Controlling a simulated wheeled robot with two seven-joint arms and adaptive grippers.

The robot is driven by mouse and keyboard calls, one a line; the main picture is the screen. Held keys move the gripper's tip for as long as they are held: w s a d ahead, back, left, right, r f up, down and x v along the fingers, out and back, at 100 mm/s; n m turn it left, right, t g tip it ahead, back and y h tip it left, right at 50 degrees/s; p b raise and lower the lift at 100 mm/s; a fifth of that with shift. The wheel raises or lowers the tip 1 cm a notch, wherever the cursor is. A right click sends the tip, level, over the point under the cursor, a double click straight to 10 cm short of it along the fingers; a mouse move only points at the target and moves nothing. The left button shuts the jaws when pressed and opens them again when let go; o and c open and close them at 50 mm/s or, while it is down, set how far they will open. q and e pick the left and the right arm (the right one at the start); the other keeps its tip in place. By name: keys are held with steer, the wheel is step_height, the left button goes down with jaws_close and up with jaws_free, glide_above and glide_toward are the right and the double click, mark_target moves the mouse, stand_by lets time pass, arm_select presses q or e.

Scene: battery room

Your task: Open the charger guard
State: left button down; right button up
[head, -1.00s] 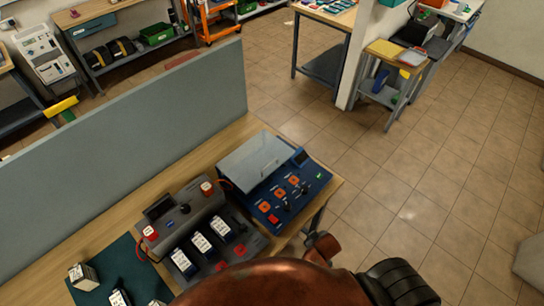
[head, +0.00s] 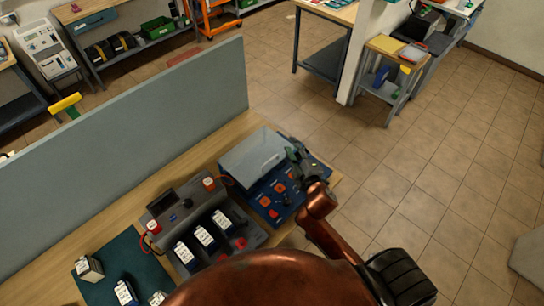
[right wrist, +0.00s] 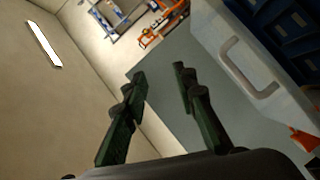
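The blue charger unit (head: 262,203) stands on the wooden bench with orange switches on its front. A pale, see-through guard (head: 254,154) covers its rear part and looks lowered. In the right wrist view, a pale panel with a bar handle (right wrist: 246,66), apparently the guard, lies right of the fingers. My right gripper (head: 297,153) is beside the guard's right end, over the charger's right side. In the right wrist view its two dark green fingers (right wrist: 159,74) are apart with nothing between them. I cannot tell whether they touch the guard. My left gripper is not in view.
A grey unit (head: 190,204) with several white-labelled packs stands left of the charger, near a dark green mat (head: 106,270). A tall grey partition (head: 120,145) runs behind the bench. Tiled floor (head: 440,160) is open to the right.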

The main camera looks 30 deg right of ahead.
steer(key=w+a+r+n+t+y, duration=0.35)
steer(key=a+r+n+y, duration=0.85)
steer(key=a+r+n, duration=0.55)
steer(key=s+a+n+g+y, duration=0.2)
steer(key=a+n+g+y, duration=0.6)
steer(key=n, duration=0.5)
steer(key=n+g+h, duration=0.9)
steer(key=n+h, duration=0.7)
steer(key=h, duration=0.1)
glide_toward(271, 159)
steer(key=p+x, duration=0.2)
steer(key=x, duration=0.4)
steer(key=shift+x, duration=0.9)
